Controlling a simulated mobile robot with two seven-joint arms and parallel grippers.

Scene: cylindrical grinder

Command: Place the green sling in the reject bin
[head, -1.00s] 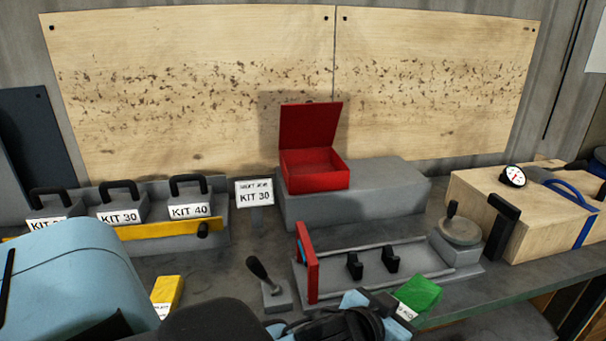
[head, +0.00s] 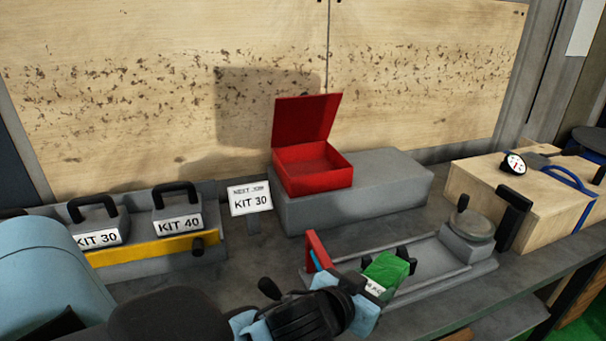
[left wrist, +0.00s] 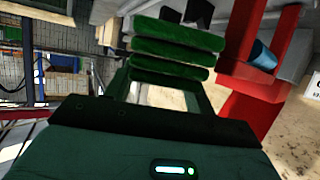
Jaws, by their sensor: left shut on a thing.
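The green sling (head: 388,272) is a folded green bundle with a white label. My left gripper (head: 368,290) is shut on it and holds it in front of the grey slide fixture, hiding part of that fixture. In the left wrist view the sling shows as stacked dark green folds (left wrist: 175,48) at the gripper's far end. A red open box (head: 313,168) with its lid up, apparently the reject bin, stands on a grey block behind and to the left of the sling. Its visible inside looks empty. My right gripper is not in view.
The grey slide fixture (head: 440,262) has a red end plate (head: 318,250) and black pegs. A KIT 30 sign (head: 249,198) stands left of the grey block (head: 385,190). Kit weights (head: 178,218) sit in a rack at left. A wooden box (head: 540,195) with a gauge is at right.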

